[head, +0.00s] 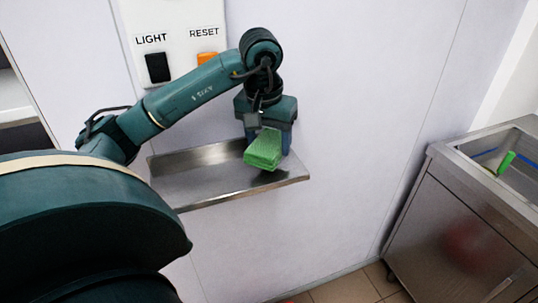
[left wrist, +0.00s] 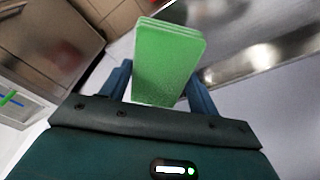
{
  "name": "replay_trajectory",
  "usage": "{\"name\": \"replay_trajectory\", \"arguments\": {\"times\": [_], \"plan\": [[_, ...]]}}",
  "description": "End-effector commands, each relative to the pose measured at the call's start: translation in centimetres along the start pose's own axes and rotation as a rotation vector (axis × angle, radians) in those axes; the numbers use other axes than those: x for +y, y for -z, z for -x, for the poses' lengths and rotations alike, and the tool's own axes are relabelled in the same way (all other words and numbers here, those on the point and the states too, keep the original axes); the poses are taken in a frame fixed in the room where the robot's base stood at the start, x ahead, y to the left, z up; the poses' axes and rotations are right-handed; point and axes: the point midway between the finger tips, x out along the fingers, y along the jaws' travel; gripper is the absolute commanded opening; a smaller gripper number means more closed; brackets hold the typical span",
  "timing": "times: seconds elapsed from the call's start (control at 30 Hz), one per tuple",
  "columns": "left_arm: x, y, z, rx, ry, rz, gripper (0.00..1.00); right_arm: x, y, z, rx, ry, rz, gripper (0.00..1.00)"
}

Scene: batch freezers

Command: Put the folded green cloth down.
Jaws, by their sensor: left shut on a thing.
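The folded green cloth (head: 265,149) is a small layered block. My left gripper (head: 268,137) is shut on it, over the right part of a steel wall shelf (head: 190,185). I cannot tell whether the cloth touches the shelf. In the left wrist view the cloth (left wrist: 167,62) sits between the two blue fingers (left wrist: 160,88), with the shelf (left wrist: 262,55) to its right. My right gripper is not in view.
A panel (head: 180,30) with a black LIGHT switch (head: 158,67) and an orange RESET switch (head: 207,57) is on the wall above the shelf. A steel sink unit (head: 465,225) stands at the right, with a green-handled tool (head: 506,162) in its basin. The shelf's left part looks clear.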

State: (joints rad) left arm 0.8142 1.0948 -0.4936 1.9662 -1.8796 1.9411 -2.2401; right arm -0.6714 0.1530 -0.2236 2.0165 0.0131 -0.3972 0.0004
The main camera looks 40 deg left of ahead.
Motion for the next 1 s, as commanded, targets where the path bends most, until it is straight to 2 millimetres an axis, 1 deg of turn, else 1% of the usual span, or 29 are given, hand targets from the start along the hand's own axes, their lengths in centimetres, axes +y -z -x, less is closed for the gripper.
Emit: {"name": "replay_trajectory", "arguments": {"times": [0.13, 0.2, 0.27, 0.57, 0.67, 0.7, 0.93, 1.0], "plan": [[-0.1, -0.5, -2.3, -0.006, 0.003, 0.000, 0.39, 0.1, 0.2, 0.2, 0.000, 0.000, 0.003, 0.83], [0.0, -0.6, -3.2, -0.006, 0.002, 0.000, 0.39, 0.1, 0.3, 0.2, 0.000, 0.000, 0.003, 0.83], [0.0, -0.6, -3.6, -0.002, 0.001, 0.000, 0.39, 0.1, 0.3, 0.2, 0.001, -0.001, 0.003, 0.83], [0.0, -0.6, -3.9, 0.000, 0.000, 0.000, 0.39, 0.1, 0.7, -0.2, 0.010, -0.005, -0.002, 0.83], [0.0, -0.7, -4.3, 0.000, 0.001, 0.000, 0.39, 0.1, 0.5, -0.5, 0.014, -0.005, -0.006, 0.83], [0.0, -0.7, -4.2, -0.001, 0.001, 0.000, 0.63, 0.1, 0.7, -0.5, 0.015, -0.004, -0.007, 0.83], [0.0, -0.7, -4.2, -0.001, 0.001, 0.000, 0.81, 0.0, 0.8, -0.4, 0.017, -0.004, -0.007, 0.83], [0.0, -0.7, -4.2, -0.001, 0.001, 0.000, 0.83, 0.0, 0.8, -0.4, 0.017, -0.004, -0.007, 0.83]]}}
